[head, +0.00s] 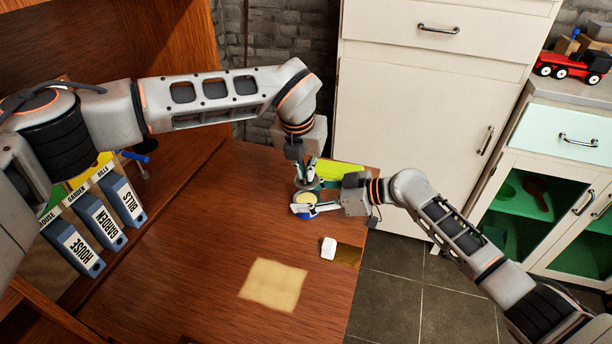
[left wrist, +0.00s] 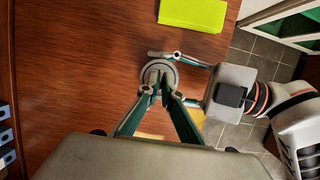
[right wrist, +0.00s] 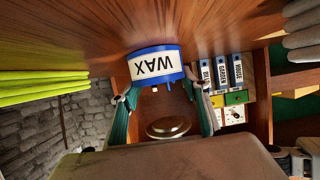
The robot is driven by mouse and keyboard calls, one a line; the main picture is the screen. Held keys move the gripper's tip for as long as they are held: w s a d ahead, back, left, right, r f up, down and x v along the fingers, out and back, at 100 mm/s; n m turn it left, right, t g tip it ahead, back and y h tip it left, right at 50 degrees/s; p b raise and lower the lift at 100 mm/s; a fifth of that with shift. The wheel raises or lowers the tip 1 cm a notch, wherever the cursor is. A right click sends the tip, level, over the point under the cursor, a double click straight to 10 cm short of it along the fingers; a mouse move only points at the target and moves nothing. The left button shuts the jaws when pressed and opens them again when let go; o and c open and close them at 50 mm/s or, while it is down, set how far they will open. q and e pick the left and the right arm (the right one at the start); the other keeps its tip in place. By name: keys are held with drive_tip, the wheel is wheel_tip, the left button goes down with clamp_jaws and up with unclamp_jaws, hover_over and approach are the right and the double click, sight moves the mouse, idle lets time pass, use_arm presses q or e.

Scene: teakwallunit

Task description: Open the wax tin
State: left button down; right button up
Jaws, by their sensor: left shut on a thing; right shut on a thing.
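The wax tin (head: 306,214) stands on the wooden desk, blue with a yellow inside showing at its top. In the right wrist view the tin (right wrist: 153,66) appears upside down, with a white WAX label. My right gripper (head: 313,208) is shut around its sides; it also shows in the right wrist view (right wrist: 156,88). The round grey lid (left wrist: 168,70) is apart from the tin, held above it; it also shows in the right wrist view (right wrist: 168,127). My left gripper (left wrist: 160,90) is shut on the lid's top, and in the head view (head: 308,172) it is above the tin.
A yellow-green pad (head: 340,169) lies behind the tin. A small white block (head: 328,248) and a beige sheet (head: 274,285) lie nearer the front. Blue binders (head: 100,222) stand at the left. The desk's right edge is close to the tin; the middle is mostly clear.

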drive_tip(key=o, duration=1.6)
drive_tip(key=shift+s+f, duration=0.1)
drive_tip(key=shift+f, duration=0.15)
drive_tip(key=shift+o, duration=0.4)
drive_tip(key=shift+a+r, duration=0.1)
drive_tip(key=shift+r, duration=0.1)
